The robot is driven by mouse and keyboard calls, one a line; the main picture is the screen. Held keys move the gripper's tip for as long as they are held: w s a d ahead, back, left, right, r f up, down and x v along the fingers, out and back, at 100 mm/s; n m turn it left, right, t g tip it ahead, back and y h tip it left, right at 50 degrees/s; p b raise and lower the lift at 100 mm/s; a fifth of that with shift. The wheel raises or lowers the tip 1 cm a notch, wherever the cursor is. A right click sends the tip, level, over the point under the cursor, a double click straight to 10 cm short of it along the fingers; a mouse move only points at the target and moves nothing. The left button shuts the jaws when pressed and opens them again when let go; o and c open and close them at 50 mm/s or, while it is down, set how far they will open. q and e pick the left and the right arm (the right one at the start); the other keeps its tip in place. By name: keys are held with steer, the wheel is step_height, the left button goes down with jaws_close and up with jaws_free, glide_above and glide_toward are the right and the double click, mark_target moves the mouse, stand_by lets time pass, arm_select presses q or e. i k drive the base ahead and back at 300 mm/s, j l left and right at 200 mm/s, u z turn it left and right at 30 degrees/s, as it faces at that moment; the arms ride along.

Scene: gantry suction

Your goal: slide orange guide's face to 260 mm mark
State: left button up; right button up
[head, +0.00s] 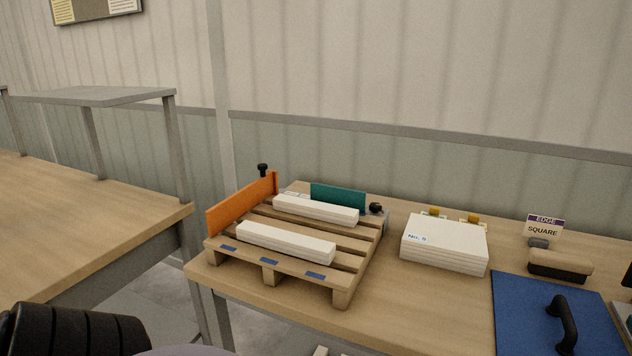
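The orange guide (241,203) is an upright orange plate along the left side of a wooden pallet (277,266) on the table. A black knob (263,169) stands at its far end. A teal plate (338,197) stands at the pallet's back, with another black knob (376,208) at its right. Two white bars (285,242) lie across the slats. The pallet's front edge has several blue marks. A scale and the 260 mm mark cannot be made out. Neither of my grippers is in view.
A white stack (444,244) labelled with small text sits right of the pallet. Further right are an "EDGE SQUARE" sign (543,227), a tan-topped block (560,263) and a blue panel with a black handle (563,325). A separate table with a grey shelf (97,96) stands left, across a gap.

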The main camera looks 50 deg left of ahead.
mark_target(220, 215)
steer(key=u, duration=0.5)
steer(key=k+j+u, duration=0.1)
steer(key=u, duration=0.4)
steer(key=k+u, duration=0.1)
steer(key=u, duration=0.35)
steer(key=j+u, duration=0.15)
steer(key=u, duration=0.35)
steer(key=i+j+u, duration=0.25)
steer(key=j, duration=0.2)
